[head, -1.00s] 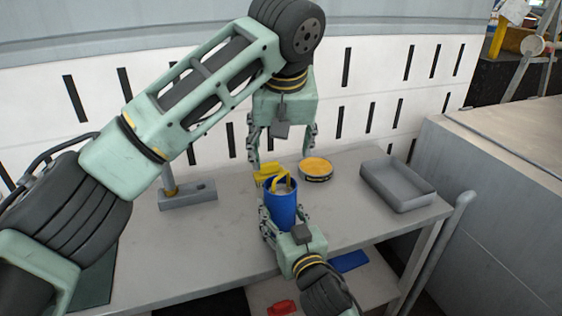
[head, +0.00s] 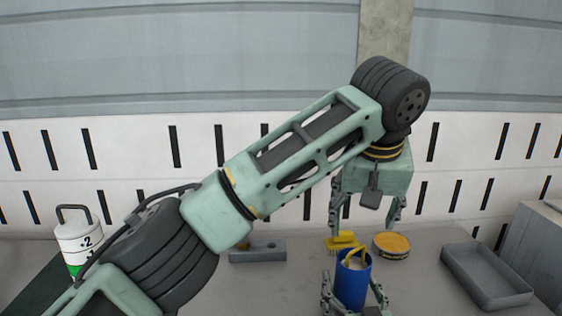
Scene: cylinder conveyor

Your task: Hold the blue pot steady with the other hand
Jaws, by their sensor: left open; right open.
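The blue pot (head: 352,284) stands upright on the grey table, with a yellow curved handle-like piece (head: 355,256) at its mouth. My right gripper (head: 352,302) is low in the picture, open, with a finger on either side of the pot; whether they touch it I cannot tell. Its wrist is cut off by the bottom edge. My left gripper (head: 364,229) is open and empty, pointing down above the pot and slightly behind it, with its fingers spread.
A yellow brush (head: 342,242) and a round yellow-topped tin (head: 391,245) lie behind the pot. A grey tray (head: 486,277) is at the right. A grey block (head: 258,252) lies left of the pot. A white container (head: 78,243) stands at the far left.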

